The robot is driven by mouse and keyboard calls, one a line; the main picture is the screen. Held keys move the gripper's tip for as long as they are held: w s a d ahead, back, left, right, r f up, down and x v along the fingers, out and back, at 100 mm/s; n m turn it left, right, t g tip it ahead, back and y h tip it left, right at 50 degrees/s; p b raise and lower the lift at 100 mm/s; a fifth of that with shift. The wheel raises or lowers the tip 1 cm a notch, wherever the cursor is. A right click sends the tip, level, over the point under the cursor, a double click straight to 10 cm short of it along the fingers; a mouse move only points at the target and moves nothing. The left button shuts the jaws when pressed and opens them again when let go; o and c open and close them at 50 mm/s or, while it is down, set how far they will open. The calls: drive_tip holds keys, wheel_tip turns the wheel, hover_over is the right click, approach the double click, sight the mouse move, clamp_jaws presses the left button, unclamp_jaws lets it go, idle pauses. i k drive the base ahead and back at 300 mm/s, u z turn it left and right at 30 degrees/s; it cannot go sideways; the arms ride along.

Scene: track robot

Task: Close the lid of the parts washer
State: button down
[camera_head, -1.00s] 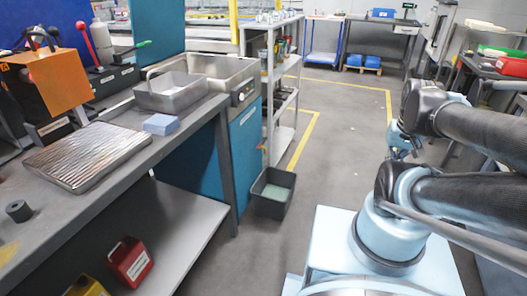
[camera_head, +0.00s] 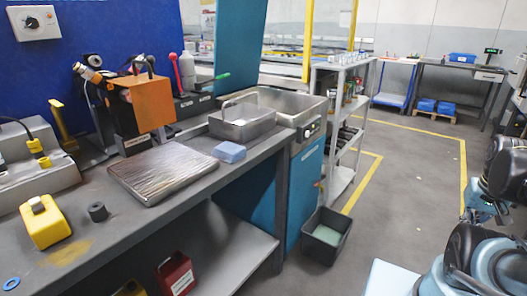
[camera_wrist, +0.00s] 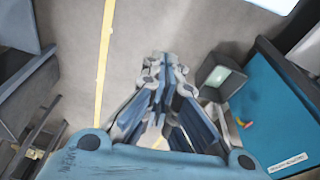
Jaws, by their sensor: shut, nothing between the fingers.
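The parts washer is a teal cabinet (camera_head: 303,195) with a steel basin (camera_head: 290,105) on top, at the end of the workbench. Its lid (camera_head: 240,45) is a teal panel standing upright behind the basin, so the washer is open. In the wrist view, a teal side of what looks like the washer (camera_wrist: 262,115) is at right. My gripper (camera_wrist: 157,70) is shut and empty above the floor, apart from the washer. In the head view it is at the right edge, small and partly hidden by my arm.
A steel tray (camera_head: 242,124) stands beside the basin, with a blue block (camera_head: 229,152) and a ridged metal plate (camera_head: 165,172) nearby on the workbench (camera_head: 205,205). A dark bin (camera_head: 326,235) sits on the floor against the washer. A shelf rack (camera_head: 345,120) stands behind.

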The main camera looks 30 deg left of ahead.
sight(239, 25)
drive_tip(key=u, duration=2.9)
drive_tip(key=k, duration=0.45)
drive_tip(key=z, duration=0.25)
drive_tip(key=i, duration=0.7)
